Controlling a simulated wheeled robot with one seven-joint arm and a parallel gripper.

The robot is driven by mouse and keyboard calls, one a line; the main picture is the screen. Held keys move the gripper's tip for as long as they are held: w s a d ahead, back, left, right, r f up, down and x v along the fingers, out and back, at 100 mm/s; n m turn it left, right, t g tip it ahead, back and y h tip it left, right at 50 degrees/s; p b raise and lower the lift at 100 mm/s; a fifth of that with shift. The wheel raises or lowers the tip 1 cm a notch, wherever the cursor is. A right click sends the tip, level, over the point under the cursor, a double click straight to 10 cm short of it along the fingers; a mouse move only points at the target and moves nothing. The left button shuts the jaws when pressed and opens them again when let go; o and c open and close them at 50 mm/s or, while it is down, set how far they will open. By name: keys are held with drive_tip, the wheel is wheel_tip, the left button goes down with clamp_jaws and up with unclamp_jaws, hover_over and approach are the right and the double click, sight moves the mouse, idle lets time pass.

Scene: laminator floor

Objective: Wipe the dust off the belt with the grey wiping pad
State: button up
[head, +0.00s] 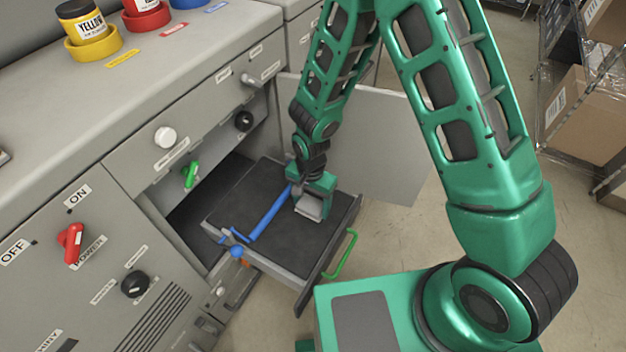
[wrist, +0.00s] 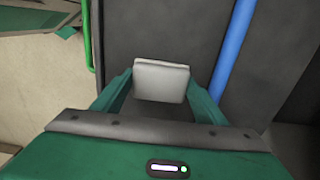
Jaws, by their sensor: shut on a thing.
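The belt (head: 247,177) is a dark flat surface on a pulled-out drawer unit of the grey machine. It also fills much of the wrist view (wrist: 160,32). My gripper (head: 314,200) is over the right part of the belt, pointing down. It is shut on the grey wiping pad (head: 309,207), which shows pale between the two fingers in the wrist view (wrist: 161,81). The pad is at or very close to the belt; I cannot tell whether it touches. No dust stands out clearly on the visible belt.
A blue bar (head: 270,212) crosses the belt close beside my gripper. A green handle (head: 341,254) is on the unit's front. An open grey door panel (head: 370,145) stands behind. Red (head: 71,242) and black (head: 135,284) knobs are on the machine. Boxes (head: 583,115) stand on a right-hand rack.

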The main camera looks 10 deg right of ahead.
drive_tip(key=shift+w+d, duration=0.35)
drive_tip(key=shift+w+d+r, duration=0.1)
drive_tip(key=shift+w+r, duration=0.05)
drive_tip(key=shift+r, duration=0.4)
drive_tip(key=shift+w+d+r, duration=0.1)
drive_tip(key=shift+w+r, duration=0.05)
drive_tip(key=shift+r, duration=0.35)
drive_tip(key=shift+s+d+r, duration=0.1)
drive_tip(key=shift+r, duration=0.45)
drive_tip(key=shift+a+r, duration=0.2)
drive_tip(key=shift+r, duration=2.25)
drive_tip(key=shift+d, duration=0.2)
